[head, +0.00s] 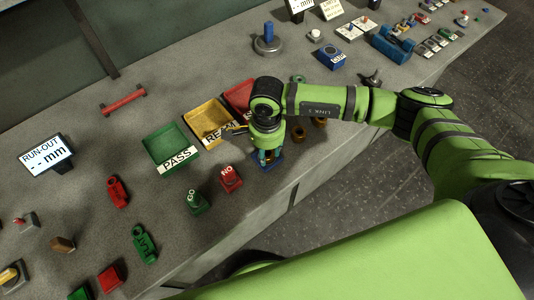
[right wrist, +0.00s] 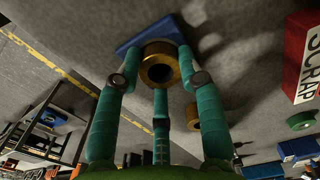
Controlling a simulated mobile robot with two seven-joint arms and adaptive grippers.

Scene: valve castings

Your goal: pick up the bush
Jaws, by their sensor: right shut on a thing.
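My right gripper (head: 268,157) points down at the bench's front edge, over a small blue block (head: 268,163). In the right wrist view, the teal fingers of this gripper (right wrist: 160,62) are closed around a brass bush (right wrist: 158,72) with a dark round bore. The blue block (right wrist: 148,30) shows right behind the bush; I cannot tell whether they touch. In the head view the gripper hides the held bush. Another brass ring (right wrist: 193,115) lies beside the fingers, apart from them. My left gripper is not in view.
Green PASS (head: 170,148), yellow (head: 208,120) and red (head: 240,95) trays stand left of and behind the gripper. A red NO block (head: 230,180) and a green fixture (head: 197,202) are close at left. Brass rings (head: 298,133) stand to the right. The bench's front edge is near.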

